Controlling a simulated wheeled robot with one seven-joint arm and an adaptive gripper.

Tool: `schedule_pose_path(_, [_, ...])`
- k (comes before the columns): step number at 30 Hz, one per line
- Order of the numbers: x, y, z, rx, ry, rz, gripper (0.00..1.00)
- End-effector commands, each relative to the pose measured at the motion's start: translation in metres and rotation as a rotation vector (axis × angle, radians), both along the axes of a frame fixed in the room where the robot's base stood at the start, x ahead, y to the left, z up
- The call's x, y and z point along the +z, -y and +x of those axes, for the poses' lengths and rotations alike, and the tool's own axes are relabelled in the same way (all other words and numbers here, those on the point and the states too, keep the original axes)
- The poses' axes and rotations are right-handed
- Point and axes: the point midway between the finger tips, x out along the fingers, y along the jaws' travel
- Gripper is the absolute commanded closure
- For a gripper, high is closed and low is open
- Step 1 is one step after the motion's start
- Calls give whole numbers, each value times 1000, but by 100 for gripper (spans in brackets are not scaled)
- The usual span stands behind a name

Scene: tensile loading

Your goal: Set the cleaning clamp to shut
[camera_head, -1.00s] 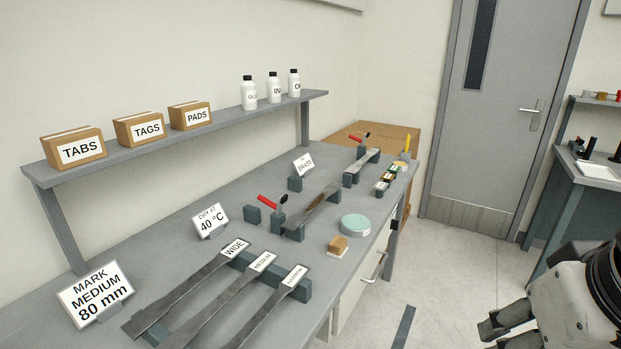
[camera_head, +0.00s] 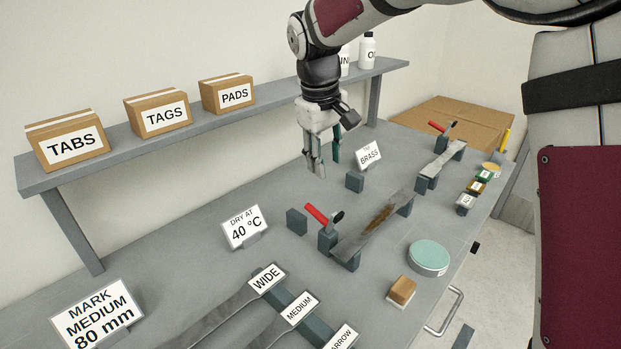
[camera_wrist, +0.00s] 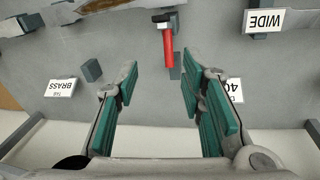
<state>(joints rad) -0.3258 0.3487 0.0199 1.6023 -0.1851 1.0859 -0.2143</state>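A toggle clamp with a red handle (camera_head: 317,214) stands on the bench at the near end of a brown-stained metal strip (camera_head: 381,217). I take it as the cleaning clamp. Its handle slants up and left, away from the strip, and its black-tipped arm (camera_head: 337,217) sticks up. In the wrist view the red handle (camera_wrist: 168,52) shows beyond and between the fingertips. My gripper (camera_head: 316,168) points down above the bench, behind the clamp and clear of it. In the wrist view its green-padded fingers (camera_wrist: 159,75) are apart and empty.
A second red-handled clamp (camera_head: 437,127) stands at another strip farther back. A grey block (camera_head: 297,221) is left of the clamp, another (camera_head: 355,181) behind it. The "DRY AT 40 °C" sign (camera_head: 244,227) and "BRASS" sign (camera_head: 368,154) stand nearby. The shelf (camera_head: 200,117) runs along the wall.

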Motion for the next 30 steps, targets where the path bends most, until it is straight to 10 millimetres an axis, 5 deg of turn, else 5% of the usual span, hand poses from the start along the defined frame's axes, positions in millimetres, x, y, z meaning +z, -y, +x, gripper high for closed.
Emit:
schedule_pose_path(3, [-24, -24, 21, 55, -26, -25, 64])
schedule_pose_path(9, [-43, -40, 35, 93, -42, -44, 64])
schedule_pose_path(17, [-72, -36, 38, 95, -47, -46, 64])
schedule_pose_path(30, [-153, -25, 48, 96, -46, -46, 64])
